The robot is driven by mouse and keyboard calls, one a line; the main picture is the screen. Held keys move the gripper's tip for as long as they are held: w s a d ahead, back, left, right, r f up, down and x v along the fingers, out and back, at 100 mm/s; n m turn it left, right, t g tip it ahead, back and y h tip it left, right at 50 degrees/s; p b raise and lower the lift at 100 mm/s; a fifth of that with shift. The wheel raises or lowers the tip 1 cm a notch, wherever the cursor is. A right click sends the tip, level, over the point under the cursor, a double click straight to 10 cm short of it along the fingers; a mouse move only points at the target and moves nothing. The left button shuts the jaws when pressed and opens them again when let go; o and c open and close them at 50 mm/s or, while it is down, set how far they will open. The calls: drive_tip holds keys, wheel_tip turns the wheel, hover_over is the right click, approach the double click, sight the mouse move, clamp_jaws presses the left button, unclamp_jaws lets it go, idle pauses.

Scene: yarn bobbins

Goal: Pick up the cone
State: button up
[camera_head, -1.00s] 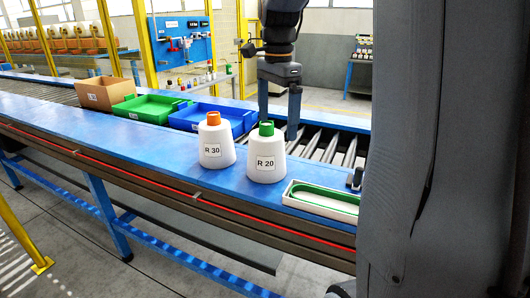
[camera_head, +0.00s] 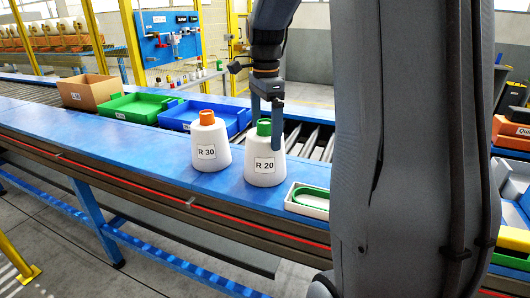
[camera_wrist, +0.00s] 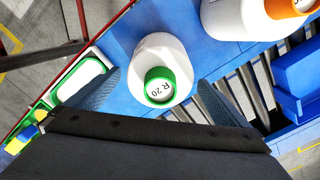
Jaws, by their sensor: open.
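A white yarn cone with a green top, labelled R 20 (camera_head: 262,178), stands upright on the blue table. It also shows in the wrist view (camera_wrist: 158,52), its green top between the finger lines. A second white cone with an orange top, labelled R 30 (camera_head: 209,178), stands upright just left of it; it is partly cut off in the wrist view (camera_wrist: 238,18). My gripper (camera_head: 266,122) is open and points down at the R 20 cone's top. Its fingers lie on either side of the cone in the wrist view (camera_wrist: 158,97). Whether they touch it I cannot tell.
A white tray with a green rim (camera_head: 308,199) lies right of the R 20 cone. Green (camera_head: 140,108) and blue (camera_head: 222,111) bins and a cardboard box (camera_head: 88,92) stand behind, left. Metal rollers (camera_wrist: 252,82) run behind the cones. My arm covers part of the right side.

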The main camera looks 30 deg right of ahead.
drive_tip(key=shift+f, duration=1.2)
drive_tip(key=c, duration=1.9)
